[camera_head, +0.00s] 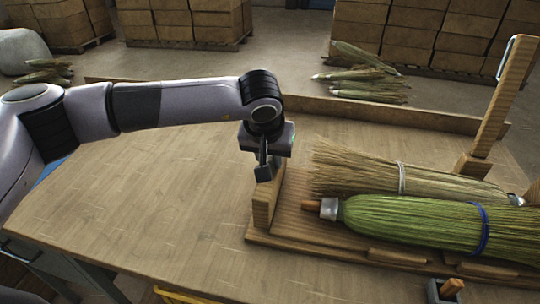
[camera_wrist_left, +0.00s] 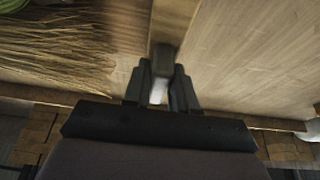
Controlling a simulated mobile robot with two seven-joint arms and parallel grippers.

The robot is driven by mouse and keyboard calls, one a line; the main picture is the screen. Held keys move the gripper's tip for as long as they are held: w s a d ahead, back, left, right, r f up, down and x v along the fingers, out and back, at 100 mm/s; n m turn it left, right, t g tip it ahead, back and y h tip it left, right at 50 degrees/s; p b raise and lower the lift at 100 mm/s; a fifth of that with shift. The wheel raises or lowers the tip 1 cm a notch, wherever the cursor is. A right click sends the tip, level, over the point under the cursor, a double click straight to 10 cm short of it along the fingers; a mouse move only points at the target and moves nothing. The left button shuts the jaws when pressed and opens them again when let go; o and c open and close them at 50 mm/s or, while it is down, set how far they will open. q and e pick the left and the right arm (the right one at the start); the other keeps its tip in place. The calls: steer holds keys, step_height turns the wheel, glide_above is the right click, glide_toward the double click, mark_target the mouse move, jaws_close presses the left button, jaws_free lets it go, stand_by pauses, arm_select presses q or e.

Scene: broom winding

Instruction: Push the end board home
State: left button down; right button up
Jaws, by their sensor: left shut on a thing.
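The end board (camera_head: 264,208) is a wooden upright at the left end of the wooden cradle (camera_head: 300,238). My left gripper (camera_head: 264,172) is above it and shut on its top edge. In the left wrist view the fingers (camera_wrist_left: 161,88) close around a pale part, with the brown board (camera_wrist_left: 174,22) running away beyond them. The green broom head (camera_head: 410,222), with a blue band, lies in the cradle. Its metal collar and short wooden handle stub (camera_head: 311,205) point at the board, with a gap between. My right gripper is out of view.
A straw bundle (camera_head: 360,172) lies behind the green broom. A tall wooden post (camera_head: 502,100) stands at the back right. A dark holder with a wooden block (camera_head: 446,290) is at the front right. The table (camera_head: 140,215) is clear on the left.

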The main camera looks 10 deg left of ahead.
arm_select(q)
steer(key=d+b, duration=0.2)
steer(key=d, duration=0.6)
steer(key=shift+d+b, duration=0.35)
steer(key=shift+d, duration=0.05)
steer(key=c, duration=1)
jaws_free()
steer(key=shift+d, duration=0.1)
steer(key=v, duration=0.7)
steer(key=shift+b, duration=0.4)
